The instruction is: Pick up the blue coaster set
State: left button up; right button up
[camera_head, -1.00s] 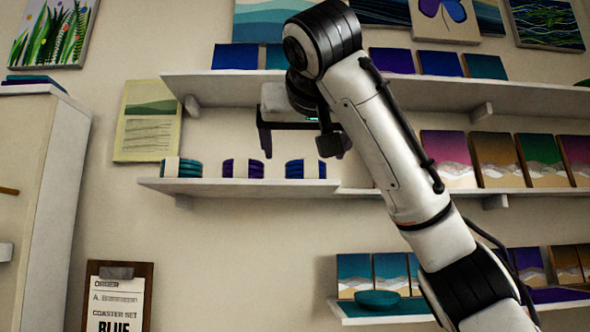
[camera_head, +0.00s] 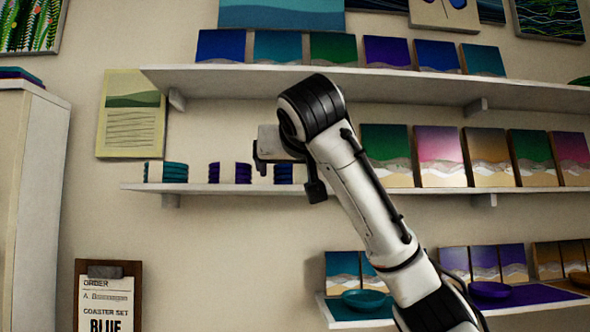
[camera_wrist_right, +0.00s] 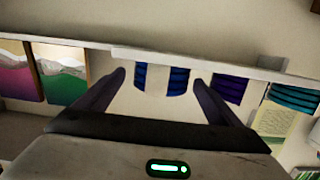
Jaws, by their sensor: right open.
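The blue coaster set (camera_head: 283,174) is a short stack with a pale band, at the right end of the row on the left part of the middle shelf. My right arm partly hides it in the head view. My right gripper (camera_head: 287,176) is open in front of this stack. In the right wrist view the blue coaster set (camera_wrist_right: 177,80) shows between the two spread fingertips of the right gripper (camera_wrist_right: 159,78), with a gap on both sides. It looks apart from the fingers. My left gripper is in neither view.
A purple coaster set (camera_head: 243,173) and a teal one (camera_head: 174,172) stand left of the blue set on the same shelf (camera_head: 150,188). An upper shelf (camera_head: 230,80) runs above. Pictures (camera_head: 440,155) stand to the right. An order clipboard (camera_head: 107,295) hangs at lower left.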

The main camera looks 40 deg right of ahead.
jog(key=shift+w, duration=0.1)
jog(key=c, duration=1.3)
jog(key=shift+r, duration=0.1)
jog(key=shift+c, duration=0.2)
